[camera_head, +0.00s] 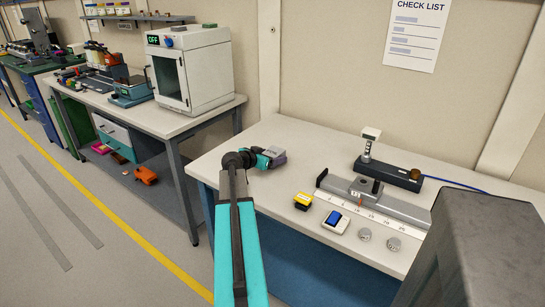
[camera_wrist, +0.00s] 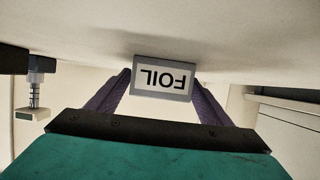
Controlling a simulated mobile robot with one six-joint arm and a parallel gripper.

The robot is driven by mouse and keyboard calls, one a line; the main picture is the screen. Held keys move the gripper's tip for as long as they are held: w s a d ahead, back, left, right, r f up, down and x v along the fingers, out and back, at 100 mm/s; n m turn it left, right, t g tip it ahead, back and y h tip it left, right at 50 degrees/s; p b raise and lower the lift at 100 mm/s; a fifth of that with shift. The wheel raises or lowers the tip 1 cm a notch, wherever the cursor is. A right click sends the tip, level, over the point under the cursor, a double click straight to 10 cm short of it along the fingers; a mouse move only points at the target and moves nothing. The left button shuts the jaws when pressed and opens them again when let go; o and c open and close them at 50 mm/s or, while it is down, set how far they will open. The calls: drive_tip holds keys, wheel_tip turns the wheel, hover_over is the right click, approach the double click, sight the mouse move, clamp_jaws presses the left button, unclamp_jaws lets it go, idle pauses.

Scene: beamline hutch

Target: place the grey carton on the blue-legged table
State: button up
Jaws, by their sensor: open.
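The grey carton (camera_wrist: 162,90), labelled FOIL, sits on the white top of the blue-legged table (camera_head: 240,155). In the wrist view, which is upside down, it lies between the purple fingers of my gripper (camera_wrist: 161,100). The fingers are open, one on each side of it; I cannot tell whether either still touches it. In the head view my gripper (camera_head: 277,156) is low over the table's left part, and it partly hides the carton.
A dark block (camera_head: 388,174) with a post stands behind. Another bench (camera_head: 170,122) with a white oven (camera_head: 190,70) is at left.

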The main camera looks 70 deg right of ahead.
drive_tip(key=b+v, duration=0.1)
drive_tip(key=v, duration=1)
drive_tip(key=shift+a, duration=0.1)
idle(0.5)
